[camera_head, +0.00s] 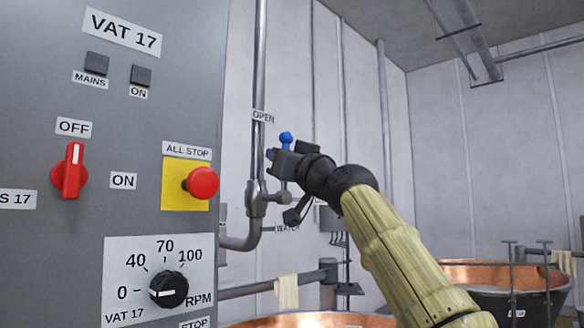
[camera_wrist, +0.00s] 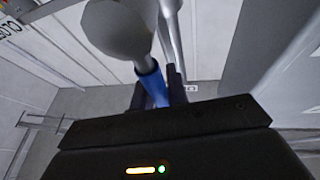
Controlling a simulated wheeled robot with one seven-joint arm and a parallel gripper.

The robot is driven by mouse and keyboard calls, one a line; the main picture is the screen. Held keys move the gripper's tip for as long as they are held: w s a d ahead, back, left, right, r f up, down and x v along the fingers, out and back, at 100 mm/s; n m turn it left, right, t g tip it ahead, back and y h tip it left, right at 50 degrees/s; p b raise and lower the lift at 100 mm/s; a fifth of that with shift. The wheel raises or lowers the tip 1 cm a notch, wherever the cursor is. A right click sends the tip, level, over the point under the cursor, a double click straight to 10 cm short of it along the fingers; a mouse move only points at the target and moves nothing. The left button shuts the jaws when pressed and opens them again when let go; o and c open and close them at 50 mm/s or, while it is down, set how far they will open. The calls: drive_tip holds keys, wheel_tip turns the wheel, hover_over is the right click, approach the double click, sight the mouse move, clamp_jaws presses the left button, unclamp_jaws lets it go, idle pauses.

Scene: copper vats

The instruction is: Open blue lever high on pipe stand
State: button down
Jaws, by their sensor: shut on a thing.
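The blue lever (camera_head: 286,138) is on a valve on the grey pipe stand (camera_head: 257,195). Its blue end points up, below and right of the OPEN label (camera_head: 263,117). My gripper (camera_head: 276,163) is shut on the lever, with the blue tip showing above the jaws. In the wrist view the blue lever (camera_wrist: 152,87) runs between the two dark fingers (camera_wrist: 158,88), next to a rounded grey valve part (camera_wrist: 120,28). The lever's lower part is mostly hidden by my gripper.
A grey control panel (camera_head: 150,120) with a red switch (camera_head: 69,171), a red ALL STOP button (camera_head: 201,183) and an RPM dial (camera_head: 168,289) stands close on the left. Copper vats (camera_head: 500,272) stand low at the right. A cloth (camera_head: 287,291) hangs on a low pipe. The upper right is open.

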drive_tip(key=shift+s+a+f+n+g+y, duration=0.1)
drive_tip(key=shift+a+f+n+g+y, duration=0.15)
drive_tip(key=shift+n, duration=0.35)
drive_tip(key=c, duration=1.4)
unclamp_jaws()
drive_tip(key=shift+s+r, duration=0.1)
drive_tip(key=shift+r, duration=0.1)
drive_tip(key=shift+d, duration=0.1)
